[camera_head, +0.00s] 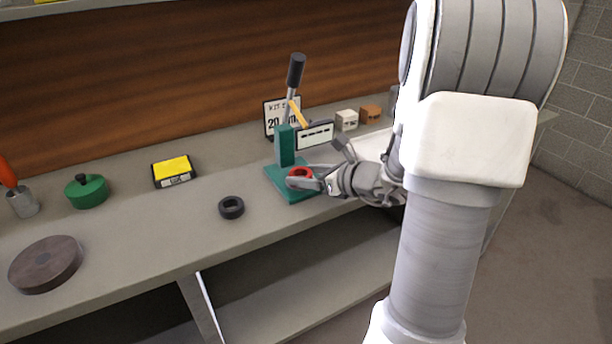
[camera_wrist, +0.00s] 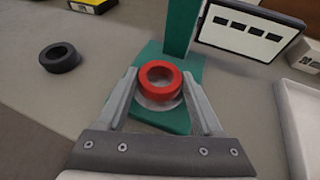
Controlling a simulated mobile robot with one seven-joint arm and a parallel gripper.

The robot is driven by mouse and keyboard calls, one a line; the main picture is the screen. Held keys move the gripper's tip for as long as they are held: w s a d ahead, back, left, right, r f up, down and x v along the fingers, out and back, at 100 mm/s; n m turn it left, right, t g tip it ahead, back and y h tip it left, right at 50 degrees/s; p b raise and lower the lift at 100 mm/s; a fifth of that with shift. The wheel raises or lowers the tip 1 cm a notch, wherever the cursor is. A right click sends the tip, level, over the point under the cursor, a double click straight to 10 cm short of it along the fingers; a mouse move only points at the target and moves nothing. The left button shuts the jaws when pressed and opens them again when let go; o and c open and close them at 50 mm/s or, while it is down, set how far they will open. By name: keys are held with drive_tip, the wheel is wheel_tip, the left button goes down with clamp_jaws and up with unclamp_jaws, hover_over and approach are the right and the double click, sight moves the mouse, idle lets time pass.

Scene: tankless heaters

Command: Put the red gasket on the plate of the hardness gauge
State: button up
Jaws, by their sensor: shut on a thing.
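The red gasket (camera_wrist: 160,81) is a thick ring between the fingertips of my gripper (camera_wrist: 160,86), which is shut on it. In the head view the gasket (camera_head: 300,174) shows over the green base of the hardness gauge (camera_head: 285,148). The gauge has a green column, a black-handled lever and a display panel. In the wrist view its round grey plate (camera_wrist: 158,104) shows just beneath and in front of the gasket, partly hidden by it. I cannot tell whether the gasket touches the plate. My gripper (camera_head: 304,177) reaches in from the right in the head view.
A black ring (camera_head: 231,207) lies left of the gauge. A yellow-topped box (camera_head: 173,171), a green lidded pot (camera_head: 87,190) and a brown disc (camera_head: 46,264) are farther left. Small blocks (camera_head: 346,120) stand behind right. A white tray (camera_wrist: 303,125) lies right of the gauge.

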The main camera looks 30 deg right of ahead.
drive_tip(key=shift+f, duration=0.25)
drive_tip(key=o, duration=1.3)
drive_tip(key=shift+r, duration=0.1)
drive_tip(key=shift+o, duration=0.2)
drive_tip(key=shift+r, duration=0.1)
drive_tip(key=shift+r+p, duration=0.25)
drive_tip(key=shift+p, duration=0.05)
drive_tip(key=p+v, duration=0.2)
drive_tip(key=v, duration=1)
drive_tip(key=shift+p, duration=0.3)
drive_tip(key=shift+f, duration=0.1)
